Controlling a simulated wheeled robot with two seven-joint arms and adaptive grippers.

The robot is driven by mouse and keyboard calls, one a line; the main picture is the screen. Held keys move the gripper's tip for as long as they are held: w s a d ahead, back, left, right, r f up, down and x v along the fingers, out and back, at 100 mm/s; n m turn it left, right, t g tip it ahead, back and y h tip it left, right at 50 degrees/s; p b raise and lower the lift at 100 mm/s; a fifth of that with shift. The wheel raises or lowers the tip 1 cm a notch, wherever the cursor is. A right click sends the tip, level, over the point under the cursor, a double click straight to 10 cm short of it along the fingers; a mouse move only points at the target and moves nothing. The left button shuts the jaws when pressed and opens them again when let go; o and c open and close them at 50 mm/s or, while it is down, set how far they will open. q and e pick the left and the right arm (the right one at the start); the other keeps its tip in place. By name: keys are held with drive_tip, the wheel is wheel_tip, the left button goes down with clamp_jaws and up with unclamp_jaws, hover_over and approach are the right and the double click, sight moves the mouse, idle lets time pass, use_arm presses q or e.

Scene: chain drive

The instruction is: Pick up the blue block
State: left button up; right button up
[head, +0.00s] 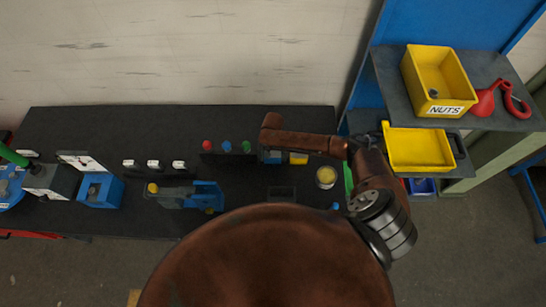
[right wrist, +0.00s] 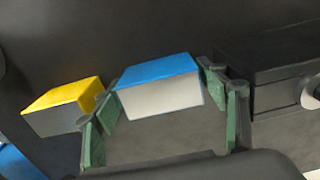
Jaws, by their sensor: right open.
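The blue block (right wrist: 158,72) has a blue top and a pale grey front face, and shows in the right wrist view. In the head view the blue block (head: 272,157) sits on the dark bench, partly behind my right arm. My right gripper (right wrist: 160,90) is open, its green-padded fingers on either side of the block near the fingertips. I cannot tell whether they touch it. In the head view my arm hides most of this gripper. My left gripper is not in view.
A yellow block (right wrist: 62,105) sits close left of the blue one. A dark box with a round knob (right wrist: 280,82) stands on the right. Yellow bins (head: 420,150) stand on shelves at right.

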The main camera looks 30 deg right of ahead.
drive_tip(key=shift+c, duration=0.2)
drive_tip(key=c, duration=1.7)
drive_tip(key=shift+w+r, duration=0.15)
clamp_jaws()
